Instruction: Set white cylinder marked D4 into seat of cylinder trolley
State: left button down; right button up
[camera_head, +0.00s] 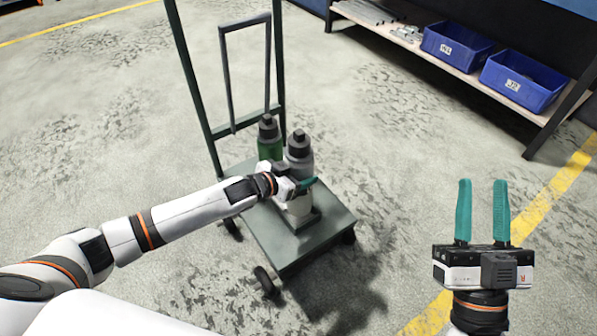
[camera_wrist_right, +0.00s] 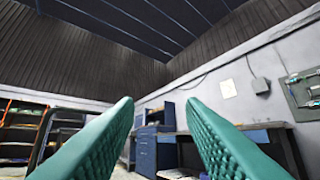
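The cylinder trolley (camera_head: 283,246) is a dark green platform cart with a tall handle frame. A pale grey-white cylinder (camera_head: 299,162) with a dark cap stands upright over its front part, its white lower body (camera_head: 298,207) at a dark seat on the deck. No D4 mark is readable. My left gripper (camera_head: 306,184) is at this cylinder, with one teal finger across its near side. The other finger is hidden, so its grip cannot be told. My right gripper (camera_head: 482,212) is open and empty, far right of the trolley; its spread fingers also show in the right wrist view (camera_wrist_right: 160,150).
A green cylinder (camera_head: 269,143) stands on the trolley just behind the white one. A shelf (camera_head: 470,78) with blue bins (camera_head: 456,46) (camera_head: 523,80) is at the upper right. Open concrete floor surrounds the trolley, with a yellow line at right.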

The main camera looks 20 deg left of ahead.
jog(key=shift+r, duration=0.15)
jog(key=shift+w, duration=0.2)
jog(key=shift+w+f+g+p, duration=0.2)
jog(key=shift+f+g, duration=0.25)
jog(key=shift+f, duration=0.05)
jog(key=shift+w+f+g+p, duration=0.15)
jog(key=shift+w+f+g, duration=0.05)
jog(key=shift+f+g, duration=0.3)
jog(key=shift+w+f+h, duration=0.15)
jog(key=shift+h, duration=0.15)
